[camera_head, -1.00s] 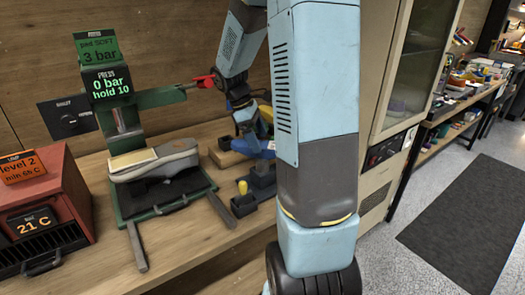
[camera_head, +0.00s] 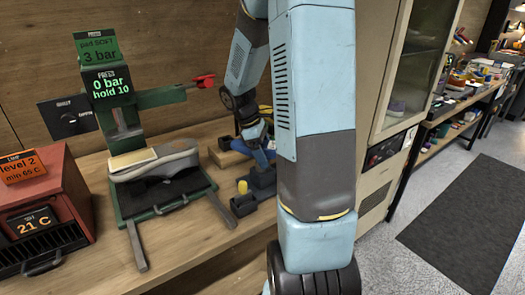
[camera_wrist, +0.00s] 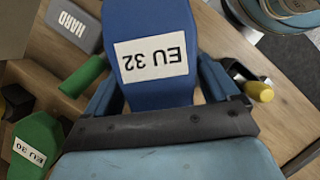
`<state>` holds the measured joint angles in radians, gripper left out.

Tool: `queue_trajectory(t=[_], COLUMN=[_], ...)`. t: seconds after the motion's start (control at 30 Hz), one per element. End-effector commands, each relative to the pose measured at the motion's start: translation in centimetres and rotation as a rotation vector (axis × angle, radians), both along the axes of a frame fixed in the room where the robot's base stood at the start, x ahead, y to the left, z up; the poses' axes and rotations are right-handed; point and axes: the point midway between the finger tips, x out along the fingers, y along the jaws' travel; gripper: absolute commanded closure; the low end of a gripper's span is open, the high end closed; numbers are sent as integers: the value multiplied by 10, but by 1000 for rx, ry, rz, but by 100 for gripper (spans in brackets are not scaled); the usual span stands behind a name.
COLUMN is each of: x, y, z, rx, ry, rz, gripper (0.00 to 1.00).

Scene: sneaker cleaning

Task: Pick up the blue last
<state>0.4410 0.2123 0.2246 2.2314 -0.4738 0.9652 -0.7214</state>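The blue last (camera_wrist: 150,20) carries a white label reading EU 32, upside down in the wrist view. It fills the upper middle of that view, directly in front of my gripper (camera_wrist: 160,85). Blue finger-like parts flank the last on its left and right, close to its sides. I cannot tell whether they press on it. The last cannot be made out clearly there.
A green last (camera_wrist: 38,140) marked EU 30, a green cylinder (camera_wrist: 85,75), a grey block marked HARD (camera_wrist: 75,25) and a yellow knob (camera_wrist: 258,90) lie around. The press (camera_head: 125,135) holds a grey sneaker (camera_head: 155,160). A red heater box (camera_head: 45,205) stands left.

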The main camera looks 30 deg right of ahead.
Motion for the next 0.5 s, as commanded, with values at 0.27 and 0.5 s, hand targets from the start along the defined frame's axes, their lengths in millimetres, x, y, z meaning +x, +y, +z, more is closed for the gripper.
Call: queue_trajectory(t=[0.27,0.5], x=[0,0], y=[0,0], z=[0,1], rx=[0,-1], ry=[0,-1], rz=[0,0], gripper=[39,52])
